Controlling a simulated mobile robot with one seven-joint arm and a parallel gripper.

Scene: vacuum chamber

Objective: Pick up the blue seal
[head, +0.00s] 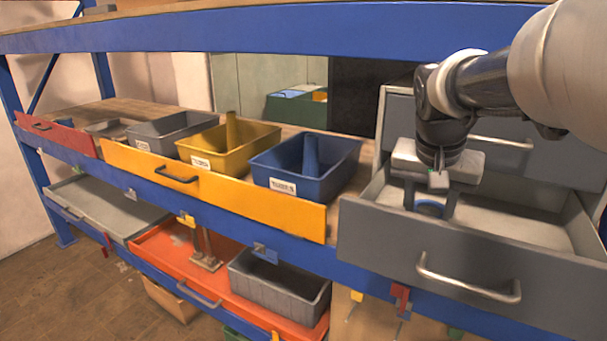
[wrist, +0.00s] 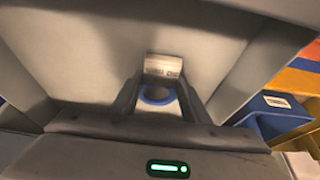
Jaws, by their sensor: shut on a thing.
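The blue seal (head: 430,208) is a small blue ring inside the open grey drawer (head: 470,255) at the right of the head view. My gripper (head: 428,208) reaches down into this drawer and is shut on the seal, with a finger on each side of it. In the wrist view the seal (wrist: 158,95) shows as a blue ring between the fingers of my gripper (wrist: 158,100), beside a small pale block with dark print (wrist: 163,67). I cannot tell whether the seal is clear of the drawer floor.
The drawer walls surround my gripper, and its front has a metal handle (head: 468,288). To the left stand a blue bin (head: 335,180), a yellow bin (head: 205,150) and a grey bin (head: 160,140). A blue shelf beam (head: 300,35) runs above. The drawer floor right of my gripper is bare.

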